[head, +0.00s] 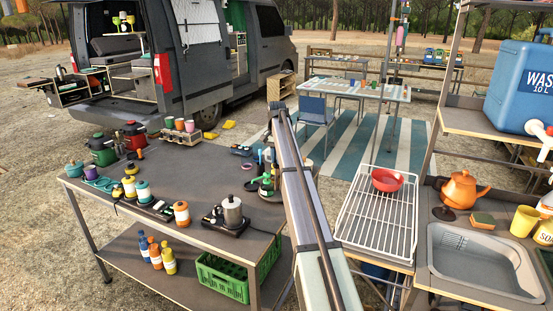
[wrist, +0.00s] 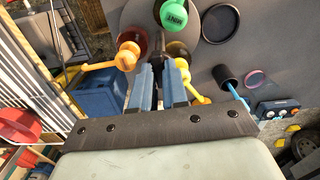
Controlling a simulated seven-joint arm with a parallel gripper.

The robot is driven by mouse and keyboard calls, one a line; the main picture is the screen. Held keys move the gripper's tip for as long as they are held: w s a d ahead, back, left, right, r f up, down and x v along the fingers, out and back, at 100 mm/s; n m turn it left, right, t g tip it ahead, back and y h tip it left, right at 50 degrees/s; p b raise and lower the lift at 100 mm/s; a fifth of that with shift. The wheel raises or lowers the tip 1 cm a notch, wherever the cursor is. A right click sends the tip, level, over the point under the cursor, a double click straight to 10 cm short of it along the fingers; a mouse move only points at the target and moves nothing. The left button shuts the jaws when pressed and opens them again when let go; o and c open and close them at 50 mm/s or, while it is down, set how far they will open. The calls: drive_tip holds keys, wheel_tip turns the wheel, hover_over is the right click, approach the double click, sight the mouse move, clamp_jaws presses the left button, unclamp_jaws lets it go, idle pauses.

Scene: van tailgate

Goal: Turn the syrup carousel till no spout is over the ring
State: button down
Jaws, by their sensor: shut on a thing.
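The syrup carousel (wrist: 190,34) is a grey disc at the top of the wrist view, carrying bottles with long spouts. A green pump top marked MINT (wrist: 175,16) and orange (wrist: 126,58) and yellow (wrist: 199,98) spouts show. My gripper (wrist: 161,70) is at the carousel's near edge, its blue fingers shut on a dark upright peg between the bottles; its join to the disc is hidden. A thin pink ring (wrist: 257,80) lies right of the carousel, with no spout visibly over it. In the head view my arm hides much of the carousel (head: 266,184).
The work table (head: 205,165) also holds bottles, canisters and a kettle on a hotplate (head: 232,212). A wire rack (head: 375,220) with a red bowl (head: 386,179) stands at right.

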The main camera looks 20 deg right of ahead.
idle(0.3)
drive_tip(key=c, duration=1.1)
unclamp_jaws()
drive_tip(key=shift+c, duration=0.2)
drive_tip(key=shift+r, duration=0.1)
wheel_tip(320, 180, up, 14)
drive_tip(key=shift+f, duration=0.2)
